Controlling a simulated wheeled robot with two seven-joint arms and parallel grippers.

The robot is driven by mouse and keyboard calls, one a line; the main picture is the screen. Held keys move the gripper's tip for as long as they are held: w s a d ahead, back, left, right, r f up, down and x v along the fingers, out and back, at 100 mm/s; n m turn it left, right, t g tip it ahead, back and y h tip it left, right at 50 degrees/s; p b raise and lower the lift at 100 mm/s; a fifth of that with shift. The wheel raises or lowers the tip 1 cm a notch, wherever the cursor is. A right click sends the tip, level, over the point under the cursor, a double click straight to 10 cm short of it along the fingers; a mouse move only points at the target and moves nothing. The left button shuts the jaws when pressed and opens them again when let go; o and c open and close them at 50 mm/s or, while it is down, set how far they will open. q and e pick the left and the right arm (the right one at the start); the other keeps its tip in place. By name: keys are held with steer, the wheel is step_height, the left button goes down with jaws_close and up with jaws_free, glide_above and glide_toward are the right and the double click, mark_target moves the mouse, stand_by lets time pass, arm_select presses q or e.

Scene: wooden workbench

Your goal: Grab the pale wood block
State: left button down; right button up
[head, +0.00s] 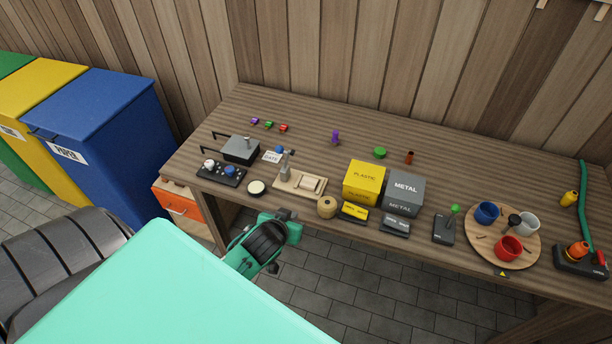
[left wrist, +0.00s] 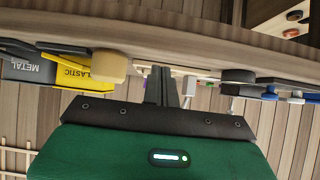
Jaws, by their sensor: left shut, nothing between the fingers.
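A pale wood block (head: 310,183) lies on a pale wooden board (head: 288,180) with a grey upright fitting, near the front edge of the workbench. My left gripper (head: 284,214) is at the bench's front edge, just in front of the board and apart from the block. In the left wrist view the picture is upside down; the left fingers (left wrist: 161,86) are closed together and empty. The block cannot be made out clearly there, as the fingers cover part of the board. My right gripper is not in view.
A tan round piece (head: 327,207) stands right of the board, beside yellow (head: 363,184) and grey (head: 404,190) boxes. A round cream-topped piece (head: 256,188) and a black button panel (head: 222,173) are left. A round wooden tray (head: 480,240) with cups is far right.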

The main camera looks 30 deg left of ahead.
mark_target(310, 182)
arm_select(q)
steer(key=w+a+p, duration=0.1)
steer(key=w, duration=0.3)
steer(key=w+a+r+p, duration=0.1)
steer(key=w, duration=0.3)
steer(key=w+a+r+p, duration=0.1)
steer(key=w, duration=0.3)
steer(key=shift+w+r, duration=0.2)
steer(key=shift+w, duration=0.15)
steer(key=shift+s+f+p, duration=0.1)
steer(key=shift+f+p, duration=0.2)
steer(key=shift+f, duration=0.5)
steer(key=shift+s+f, duration=0.1)
steer(key=shift+s+d+f, duration=0.1)
steer(key=shift+s, duration=0.15)
steer(key=s+p, duration=0.1)
steer(key=s, duration=0.1)
steer(key=s+d+p, duration=0.1)
steer(key=s, duration=0.2)
steer(key=s+d+p, duration=0.1)
steer(key=s, duration=0.2)
steer(key=shift+s, duration=0.1)
